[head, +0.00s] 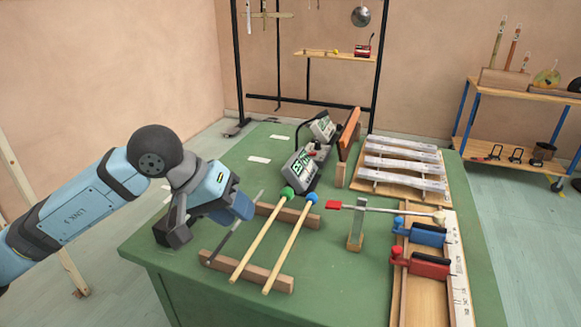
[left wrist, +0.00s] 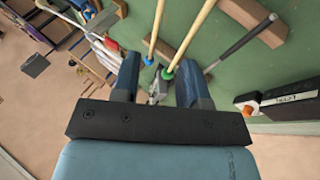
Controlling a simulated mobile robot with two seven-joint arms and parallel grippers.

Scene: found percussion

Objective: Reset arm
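My left gripper (head: 232,205) is over the left part of the green table, left of the mallet heads. In the left wrist view its two blue fingers (left wrist: 158,76) stand apart, and no held thing is clear between them. A small grey thing shows between the fingers, too small to name. The green-headed mallet (head: 262,235) and blue-headed mallet (head: 292,245) lie side by side across two wooden blocks. A thin metal stick (head: 228,240) lies left of them; it also shows in the left wrist view (left wrist: 240,46). My right gripper is out of view.
The green table (head: 345,285) holds grey devices (head: 300,168), a red-tipped beater on a stand (head: 355,235), a rack of metal bars (head: 400,165), and blue (head: 425,235) and red (head: 425,266) handled tools. A black frame (head: 238,60) stands behind; a shelf cart (head: 520,95) stands right.

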